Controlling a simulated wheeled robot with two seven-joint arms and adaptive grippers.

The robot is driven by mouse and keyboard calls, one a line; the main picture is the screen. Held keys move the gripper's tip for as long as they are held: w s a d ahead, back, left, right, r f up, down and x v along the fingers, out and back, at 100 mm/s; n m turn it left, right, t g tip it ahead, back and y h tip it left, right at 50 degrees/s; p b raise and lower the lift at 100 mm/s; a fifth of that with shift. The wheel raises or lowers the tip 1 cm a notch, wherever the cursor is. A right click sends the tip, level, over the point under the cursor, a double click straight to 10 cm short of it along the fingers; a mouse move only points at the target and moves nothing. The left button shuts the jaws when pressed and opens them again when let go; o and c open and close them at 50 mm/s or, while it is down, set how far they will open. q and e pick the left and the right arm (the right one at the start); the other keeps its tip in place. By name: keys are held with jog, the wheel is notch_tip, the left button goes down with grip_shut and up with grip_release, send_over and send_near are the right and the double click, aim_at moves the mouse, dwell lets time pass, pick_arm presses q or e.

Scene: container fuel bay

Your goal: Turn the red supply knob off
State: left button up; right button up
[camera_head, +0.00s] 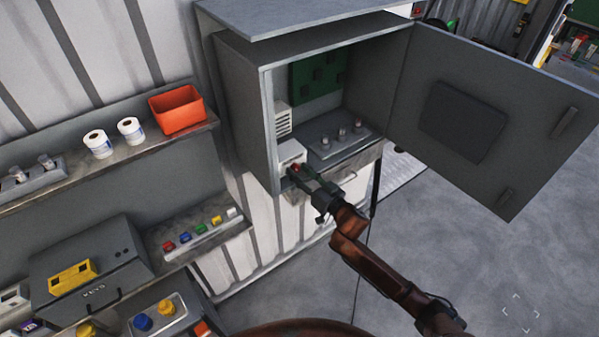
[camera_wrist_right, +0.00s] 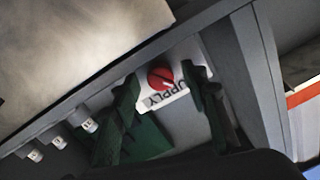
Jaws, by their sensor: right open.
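The red supply knob (camera_wrist_right: 161,78) sits on a white box lettered "SUPPLY" (camera_wrist_right: 172,98) in the right wrist view. My right gripper (camera_head: 300,174) is at the cabinet's lower front, close to the knob. In the wrist view its two dark green fingers (camera_wrist_right: 160,88) are spread, one on each side of the knob. I cannot tell whether they touch it. My left gripper is out of view.
The cabinet door (camera_head: 490,115) stands open to the right. A grey block with several small knobs (camera_head: 338,142) is right of the white box. A shelf at left holds an orange bin (camera_head: 178,109) and paper rolls. Floor at right is clear.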

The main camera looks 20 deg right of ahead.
jog(key=shift+c, duration=0.6)
grip_shut()
jog(key=shift+n, duration=0.3)
jog(key=shift+r+n+p, duration=0.15)
jog(key=shift+n+p, duration=0.5)
jog(key=shift+n, duration=0.35)
jog(key=n, duration=0.2)
jog(key=shift+n+p, duration=0.3)
jog(key=shift+p, duration=0.1)
jog(key=n+p, duration=0.1)
jog(key=n, duration=0.4)
jog(key=shift+h, duration=0.3)
jog(key=shift+n, duration=0.3)
